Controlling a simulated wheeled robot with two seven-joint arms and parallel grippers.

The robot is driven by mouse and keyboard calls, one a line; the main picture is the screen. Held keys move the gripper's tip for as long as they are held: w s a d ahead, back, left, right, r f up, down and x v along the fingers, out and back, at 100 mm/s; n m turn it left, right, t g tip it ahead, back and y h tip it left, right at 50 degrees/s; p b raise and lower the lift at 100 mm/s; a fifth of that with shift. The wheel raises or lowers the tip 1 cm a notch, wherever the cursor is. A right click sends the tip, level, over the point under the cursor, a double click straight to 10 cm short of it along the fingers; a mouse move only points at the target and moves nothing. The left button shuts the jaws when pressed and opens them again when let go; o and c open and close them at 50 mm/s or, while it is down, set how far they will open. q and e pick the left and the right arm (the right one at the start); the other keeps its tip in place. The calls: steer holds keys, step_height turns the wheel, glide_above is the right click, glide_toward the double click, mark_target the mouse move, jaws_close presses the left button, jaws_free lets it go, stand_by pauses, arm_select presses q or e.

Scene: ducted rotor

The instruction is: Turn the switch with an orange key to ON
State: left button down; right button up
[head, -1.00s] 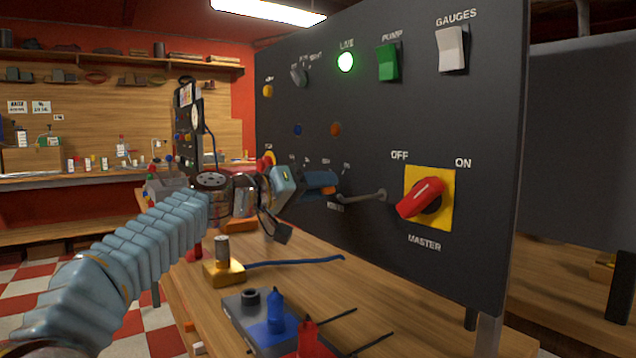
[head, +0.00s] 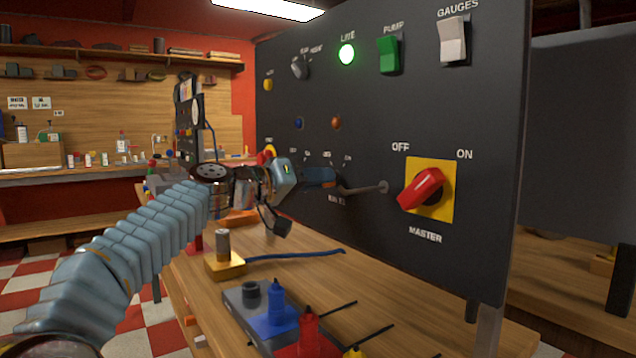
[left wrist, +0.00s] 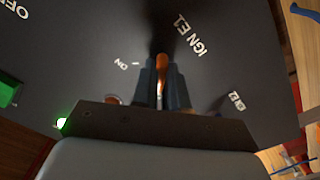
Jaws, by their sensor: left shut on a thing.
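The orange key (left wrist: 161,68) stands out from the dark panel in the left wrist view, between the two dark fingers of my left gripper (left wrist: 161,88). The gripper is shut on it. White lettering reading ON and IGN shows on the panel around the fingers. In the head view my left gripper (head: 322,178) reaches the panel's lower left part from the left, and it hides the key there. My right gripper is in neither view.
The dark panel (head: 385,120) also carries a red MASTER knob (head: 421,188) on a yellow plate, a green PUMP switch (head: 389,54), a white GAUGES switch (head: 453,40) and a lit green lamp (head: 347,54). A grey rod (head: 362,189) sticks out beside my gripper. Several items stand on the bench below.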

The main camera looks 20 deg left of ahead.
arm_select(q)
steer(key=m+b, duration=0.8)
steer(key=m, duration=0.7)
steer(key=shift+w, duration=0.1)
steer(key=shift+a, duration=0.1)
stand_by(0.4)
steer(key=c, duration=1.3)
jaws_free()
steer(key=shift+o, duration=0.7)
